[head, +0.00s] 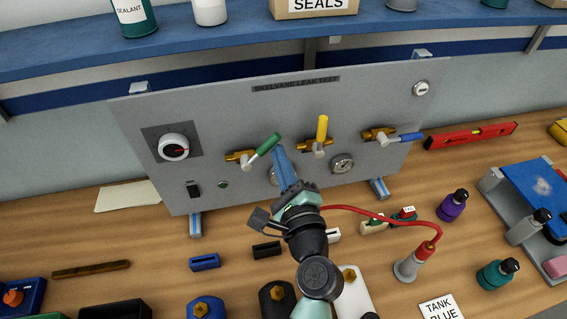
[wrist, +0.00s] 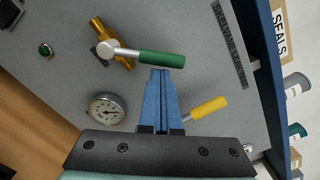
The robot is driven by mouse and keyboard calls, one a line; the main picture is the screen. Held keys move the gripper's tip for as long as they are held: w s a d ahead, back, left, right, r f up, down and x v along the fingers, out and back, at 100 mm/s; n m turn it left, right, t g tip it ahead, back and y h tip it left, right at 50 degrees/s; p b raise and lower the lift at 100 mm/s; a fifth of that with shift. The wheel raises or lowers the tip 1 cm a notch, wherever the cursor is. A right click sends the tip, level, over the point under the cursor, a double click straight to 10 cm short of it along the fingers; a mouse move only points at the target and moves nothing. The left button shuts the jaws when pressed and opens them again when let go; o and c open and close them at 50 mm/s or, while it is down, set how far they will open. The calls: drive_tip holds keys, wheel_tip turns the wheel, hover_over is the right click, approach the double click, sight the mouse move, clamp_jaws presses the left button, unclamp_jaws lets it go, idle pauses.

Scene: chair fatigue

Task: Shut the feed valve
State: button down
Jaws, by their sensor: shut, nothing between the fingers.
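A grey upright panel (head: 226,115) titled "SKELVANE LEAK TEST" carries three brass valves with levers. The left one has a green handle (head: 268,144) slanting up and right. The middle one has a yellow handle (head: 322,128) pointing up. The right one has a blue handle (head: 402,139) pointing right. No readable label shows which is the feed valve. My gripper (head: 279,152) is shut and empty, its blue fingers in front of the panel. In the wrist view, the fingertips (wrist: 160,72) are right beside the green handle (wrist: 161,59); touching or apart, I cannot tell. The yellow handle (wrist: 209,107) is partly hidden.
A blue shelf (head: 230,43) overhangs the panel. A red hose (head: 385,212) and several bottles and blocks crowd the bench below.

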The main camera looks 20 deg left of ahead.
drive_tip(key=r+n, duration=0.1)
drive_tip(key=n, duration=0.1)
drive_tip(key=s+a+n, duration=0.1)
drive_tip(key=shift+a+r+n, duration=0.15)
drive_tip(key=shift+r+n, duration=0.25)
drive_tip(key=shift+s+a+r+n+b, duration=0.2)
drive_tip(key=shift+a+r+n, duration=0.1)
drive_tip(key=shift+n, duration=0.45)
drive_tip(key=shift+s+a+r+n+b, duration=0.1)
drive_tip(key=shift+s+a+r+n, duration=0.2)
drive_tip(key=shift+n, duration=0.4)
drive_tip(key=shift+s+a+r+n+b, duration=0.1)
drive_tip(key=shift+a+n, duration=0.25)
drive_tip(key=shift+n, duration=0.4)
